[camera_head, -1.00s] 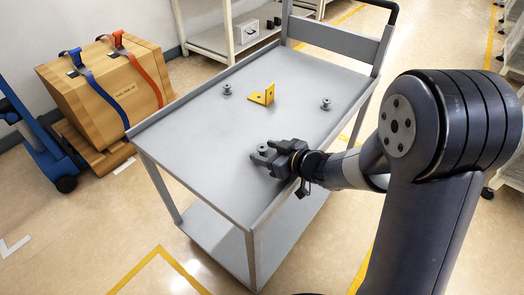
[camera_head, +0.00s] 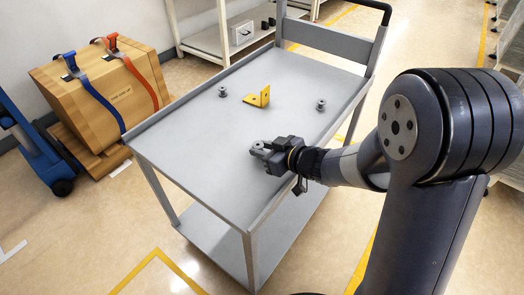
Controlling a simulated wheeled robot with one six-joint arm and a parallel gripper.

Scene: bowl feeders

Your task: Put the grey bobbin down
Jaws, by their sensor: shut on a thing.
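A grey bobbin (camera_head: 258,147) is between the fingers of my gripper (camera_head: 262,153), which is shut on it. The gripper reaches in over the near right part of the grey cart top (camera_head: 200,140). The fingers partly hide the bobbin, and I cannot tell whether it touches the cart top. Two more grey bobbins stand upright farther back, one at left (camera_head: 222,91) and one at right (camera_head: 321,105).
A yellow angle bracket (camera_head: 258,97) sits between the two standing bobbins. The cart top is bare to the left of my gripper. A strapped cardboard box (camera_head: 105,95) on a pallet is beyond the cart's left side. The cart's handle end (camera_head: 330,40) rises at the back.

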